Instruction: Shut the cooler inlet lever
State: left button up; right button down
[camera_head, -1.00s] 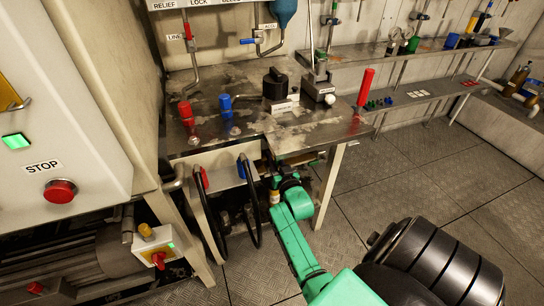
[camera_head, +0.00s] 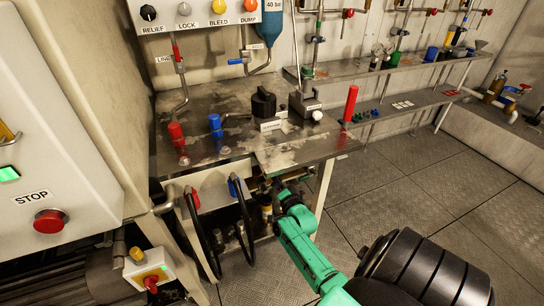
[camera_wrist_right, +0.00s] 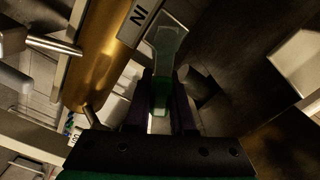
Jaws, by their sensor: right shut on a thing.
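In the right wrist view, a green lever handle (camera_wrist_right: 161,90) lies between the fingers of my right gripper (camera_wrist_right: 164,88), which is shut on it. Its wider, pale end points up in that picture, by a label reading "IN" (camera_wrist_right: 140,18). A gold cylinder (camera_wrist_right: 103,50) is just left of the label. In the head view, my right gripper (camera_head: 268,188) is at the front edge of the steel workbench, at the end of my green arm; the lever cannot be made out there. My left gripper is not in view.
The steel workbench (camera_head: 225,138) carries red and blue fittings and a black-knobbed unit (camera_head: 263,104). Two black hoses (camera_head: 203,240) hang in front, left of my gripper. A bench leg (camera_head: 325,185) stands close on its right. The floor (camera_head: 420,185) to the right is clear.

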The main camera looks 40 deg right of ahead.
jog(key=shift+d+f+m+b, duration=0.15)
jog(key=shift+f+m+b, duration=0.4)
jog(key=shift+m, duration=0.8)
jog(key=shift+d+f+m+b, duration=0.15)
jog(key=shift+f+m+b, duration=0.35)
jog(key=shift+m, duration=0.85)
jog(key=shift+f, duration=0.1)
jog(key=c, duration=0.8)
grip_release()
jog(key=shift+f, duration=0.1)
jog(key=shift+o, duration=0.2)
jog(key=p+v, duration=0.2)
jog(key=v, duration=1.2)
jog(key=shift+s+a, duration=0.2)
jog(key=shift+s, duration=0.05)
